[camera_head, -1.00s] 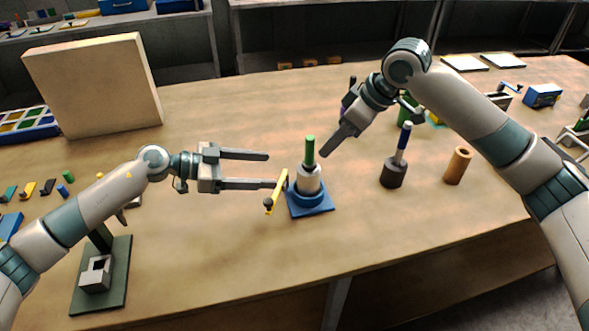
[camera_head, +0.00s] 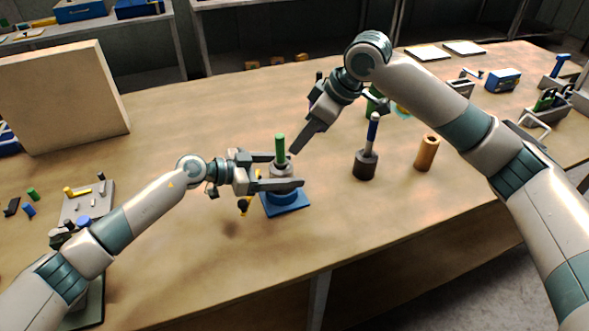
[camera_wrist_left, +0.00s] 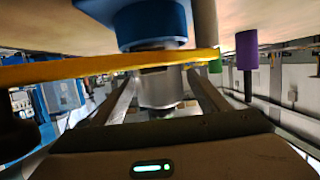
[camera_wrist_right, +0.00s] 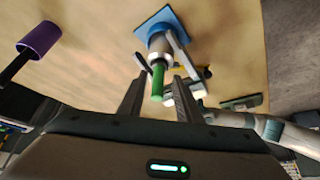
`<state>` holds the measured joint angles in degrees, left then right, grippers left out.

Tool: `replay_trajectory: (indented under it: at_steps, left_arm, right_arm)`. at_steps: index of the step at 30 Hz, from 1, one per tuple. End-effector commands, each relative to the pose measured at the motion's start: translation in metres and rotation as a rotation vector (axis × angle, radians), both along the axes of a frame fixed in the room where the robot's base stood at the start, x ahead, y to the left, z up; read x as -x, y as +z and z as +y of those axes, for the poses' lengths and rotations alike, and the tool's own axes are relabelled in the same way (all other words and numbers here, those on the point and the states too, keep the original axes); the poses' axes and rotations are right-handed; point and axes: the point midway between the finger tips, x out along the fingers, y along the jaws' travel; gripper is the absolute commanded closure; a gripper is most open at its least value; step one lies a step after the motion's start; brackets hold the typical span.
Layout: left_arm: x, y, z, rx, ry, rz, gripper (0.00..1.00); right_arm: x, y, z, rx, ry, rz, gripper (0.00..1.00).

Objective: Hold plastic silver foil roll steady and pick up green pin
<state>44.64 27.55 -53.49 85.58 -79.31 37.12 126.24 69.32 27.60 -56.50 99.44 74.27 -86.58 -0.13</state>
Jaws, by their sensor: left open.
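The silver foil roll (camera_head: 281,172) stands upright on a blue base (camera_head: 286,204), with the green pin (camera_head: 280,147) upright in its top. My left gripper (camera_head: 288,171) is open, its fingers either side of the roll. In the left wrist view the silver roll (camera_wrist_left: 160,88) shows between the spread fingers; contact is not clear. My right gripper (camera_head: 295,150) is just right of the pin, pointing down and left. In the right wrist view its fingers (camera_wrist_right: 157,92) are apart, with the green pin (camera_wrist_right: 157,80) between their lines of reach, not gripped.
A yellow bar (camera_wrist_left: 110,68) crosses in front of the roll in the left wrist view. A dark holder with a blue-topped rod (camera_head: 366,165) and a brown cylinder (camera_head: 427,153) stand to the right. A large tan board (camera_head: 62,98) stands back left. The front middle table is clear.

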Motion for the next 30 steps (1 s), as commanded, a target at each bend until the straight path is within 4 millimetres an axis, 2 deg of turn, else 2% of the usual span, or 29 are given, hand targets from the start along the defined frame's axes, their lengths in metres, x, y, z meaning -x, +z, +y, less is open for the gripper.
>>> replay_trajectory:
  at_steps: [3, 8, 19, 25, 26, 27, 28, 30]
  left_arm:
    - [-0.004, -0.004, -0.013, 0.002, -0.001, 0.001, 0.32]
    - [-0.008, -0.007, -0.022, 0.001, 0.000, -0.001, 0.32]
    - [-0.009, -0.008, -0.025, 0.000, 0.001, -0.001, 0.32]
    - [-0.009, -0.008, -0.025, 0.000, 0.001, 0.000, 0.80]
    - [-0.008, -0.008, -0.025, 0.000, 0.001, 0.000, 0.82]
    - [-0.008, -0.008, -0.024, 0.000, 0.001, 0.000, 0.82]
    - [-0.008, -0.008, -0.024, 0.000, 0.001, 0.000, 0.82]
    - [-0.008, -0.008, -0.024, 0.000, 0.001, 0.000, 0.82]
  right_arm:
    - [0.000, 0.000, 0.000, 0.000, 0.000, 0.000, 0.69]
    - [0.000, 0.000, 0.000, 0.000, 0.000, 0.000, 0.69]
    - [0.000, 0.000, 0.000, 0.000, 0.000, 0.000, 0.69]
    - [0.000, 0.000, 0.000, 0.000, 0.000, 0.000, 0.69]
    - [0.000, 0.000, 0.000, 0.000, 0.000, 0.000, 0.69]
    - [0.000, 0.000, 0.000, 0.000, 0.000, 0.000, 0.62]
    - [0.000, 0.000, 0.000, 0.000, 0.001, 0.000, 0.60]
    - [0.000, 0.001, 0.002, 0.000, 0.006, -0.007, 0.60]
